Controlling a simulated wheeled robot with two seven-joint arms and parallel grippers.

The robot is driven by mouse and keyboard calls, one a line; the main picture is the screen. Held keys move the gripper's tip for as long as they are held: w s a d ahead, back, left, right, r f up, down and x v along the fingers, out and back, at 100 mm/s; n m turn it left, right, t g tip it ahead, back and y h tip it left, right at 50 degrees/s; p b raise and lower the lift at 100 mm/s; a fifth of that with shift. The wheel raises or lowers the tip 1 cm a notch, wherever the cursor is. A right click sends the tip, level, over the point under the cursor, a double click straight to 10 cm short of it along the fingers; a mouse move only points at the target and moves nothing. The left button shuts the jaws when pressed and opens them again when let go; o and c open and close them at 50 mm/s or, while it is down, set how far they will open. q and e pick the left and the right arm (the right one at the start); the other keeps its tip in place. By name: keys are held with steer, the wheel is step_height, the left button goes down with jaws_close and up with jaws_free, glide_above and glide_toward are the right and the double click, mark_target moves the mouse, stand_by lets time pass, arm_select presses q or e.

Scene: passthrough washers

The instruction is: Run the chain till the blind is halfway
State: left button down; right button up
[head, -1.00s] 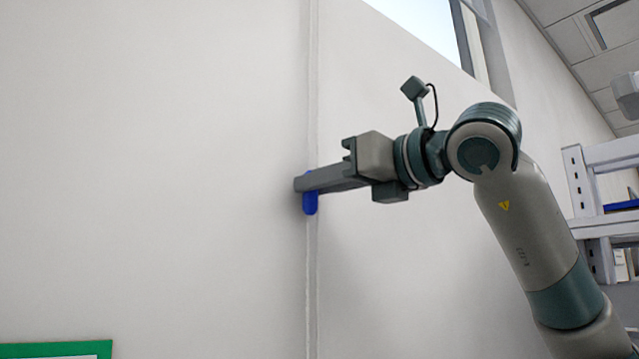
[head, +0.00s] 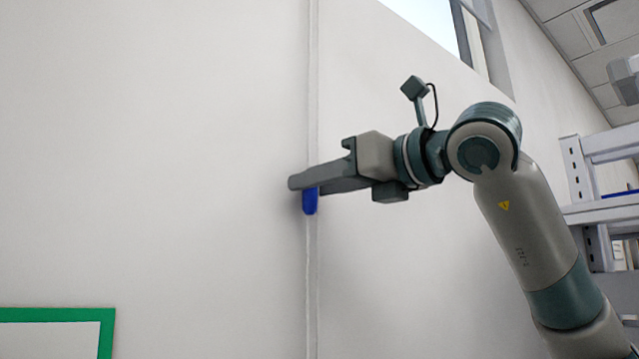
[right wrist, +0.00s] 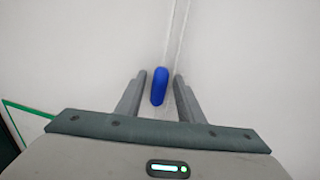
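A blue rounded piece (head: 311,202) is at a pale vertical strip on the wall in the head view; I cannot make out a separate chain. In the right wrist view the blue piece (right wrist: 159,87) lies between the two fingers. My right gripper (head: 306,184) reaches in from the right and hides the upper part of the blue piece in the head view. In the right wrist view my right gripper (right wrist: 160,88) is open, with narrow gaps on both sides of the blue piece. No blind is recognisable. My left gripper is not in view.
The pale vertical strip (head: 313,270) runs down the plain wall (head: 180,150). A window (head: 430,22) is at the upper right. A green-framed board (head: 108,335) is at lower left. A grey shelf rack (head: 583,190) stands at right. The wall left of the gripper is clear.

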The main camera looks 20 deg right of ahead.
steer(key=shift+s+d, duration=0.1)
steer(key=shift+s, duration=0.05)
